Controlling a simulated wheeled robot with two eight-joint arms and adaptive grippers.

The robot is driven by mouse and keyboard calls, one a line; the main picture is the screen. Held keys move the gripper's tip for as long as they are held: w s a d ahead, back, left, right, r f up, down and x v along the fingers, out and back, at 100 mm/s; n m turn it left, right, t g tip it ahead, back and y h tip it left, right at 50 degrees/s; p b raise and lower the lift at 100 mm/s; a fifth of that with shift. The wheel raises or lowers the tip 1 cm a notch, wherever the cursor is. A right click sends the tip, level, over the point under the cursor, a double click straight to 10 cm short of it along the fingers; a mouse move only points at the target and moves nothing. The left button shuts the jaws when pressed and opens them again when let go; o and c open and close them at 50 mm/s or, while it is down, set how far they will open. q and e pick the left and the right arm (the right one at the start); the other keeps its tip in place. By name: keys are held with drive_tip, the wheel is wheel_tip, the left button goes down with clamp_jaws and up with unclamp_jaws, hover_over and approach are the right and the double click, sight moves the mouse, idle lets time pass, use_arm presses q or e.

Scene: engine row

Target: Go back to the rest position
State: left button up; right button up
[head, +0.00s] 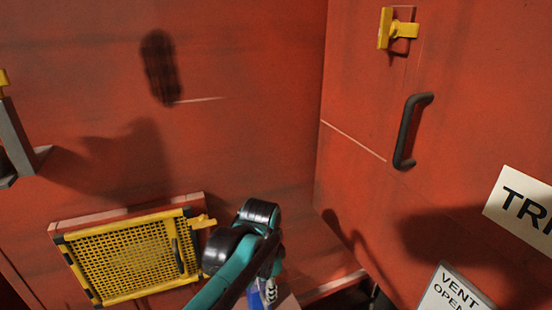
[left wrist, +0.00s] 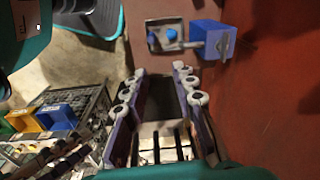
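My left arm, teal and black, shows at the bottom middle of the head view in front of the red walls. Its gripper (head: 265,293) points down and is only partly seen at the bottom edge there. In the left wrist view the two purple fingers of my left gripper (left wrist: 160,72) stand apart with nothing between them. It is open and touches nothing that I can see. My right gripper is in neither view.
A yellow mesh hatch (head: 125,255) is close left of my arm. A black handle (head: 407,130) and yellow latch (head: 397,30) sit on the right wall. The left wrist view shows a blue box (left wrist: 213,40) and a cart with a yellow bin (left wrist: 22,120).

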use_arm(q)
drive_tip(key=s+a+f+n+t+b, duration=0.2)
drive_tip(key=s+a+f+n+t, duration=0.1)
drive_tip(key=s+a+f+n, duration=0.1)
drive_tip(key=s+a+f+n+t+b, duration=0.3)
drive_tip(key=s+a+n, duration=0.4)
drive_tip(key=a, duration=0.4)
drive_tip(key=shift+f+n+b, duration=0.3)
drive_tip(key=shift+f+n, duration=0.3)
drive_tip(key=shift+f, duration=0.2)
drive_tip(key=shift+s+a, duration=0.1)
idle(0.7)
